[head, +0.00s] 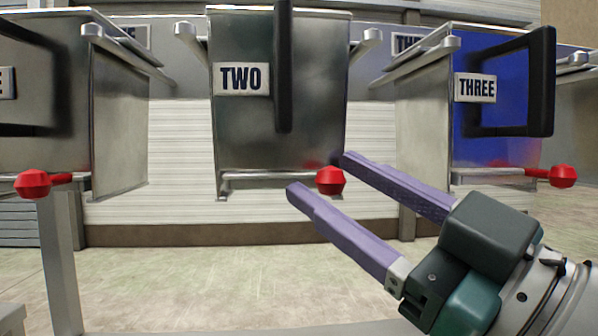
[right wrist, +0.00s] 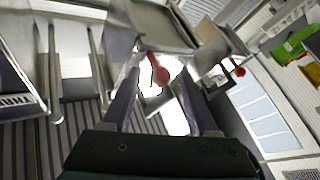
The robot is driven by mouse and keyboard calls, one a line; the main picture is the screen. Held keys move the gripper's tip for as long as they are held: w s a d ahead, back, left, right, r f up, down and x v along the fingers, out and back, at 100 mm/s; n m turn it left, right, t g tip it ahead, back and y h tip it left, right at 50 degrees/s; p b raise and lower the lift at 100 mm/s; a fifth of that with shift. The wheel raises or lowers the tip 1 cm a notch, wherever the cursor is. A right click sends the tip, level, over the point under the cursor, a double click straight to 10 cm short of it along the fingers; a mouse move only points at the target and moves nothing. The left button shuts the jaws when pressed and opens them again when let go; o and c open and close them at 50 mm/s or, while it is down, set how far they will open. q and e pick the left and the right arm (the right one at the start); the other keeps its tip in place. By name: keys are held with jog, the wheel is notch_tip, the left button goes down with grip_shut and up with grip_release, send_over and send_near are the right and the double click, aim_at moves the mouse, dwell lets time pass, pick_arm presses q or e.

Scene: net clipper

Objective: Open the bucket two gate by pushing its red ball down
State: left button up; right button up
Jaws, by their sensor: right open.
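The bucket two (head: 240,130) is a grey metal box with a "TWO" plate in the middle of the head view. Its red ball (head: 330,180) sits at the bucket's lower right edge. My right gripper (head: 317,172) is open, with its purple fingers pointing up and left at the ball. In the head view the fingertips lie to either side of the ball. In the right wrist view the red ball (right wrist: 161,76) shows between the spread fingers, on a red rod. I cannot tell whether a finger touches it. My left gripper is not in view.
Bucket three (head: 420,120), with a blue front and its own red ball (head: 562,176), stands at the right. Another bucket (head: 118,120) and red ball (head: 33,184) are at the left. Black handles (head: 284,70) stick out from the fronts. The floor below is clear.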

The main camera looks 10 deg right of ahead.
jog(key=shift+x, duration=0.8)
grip_shut()
jog(key=shift+f, duration=0.1)
dwell(0.8)
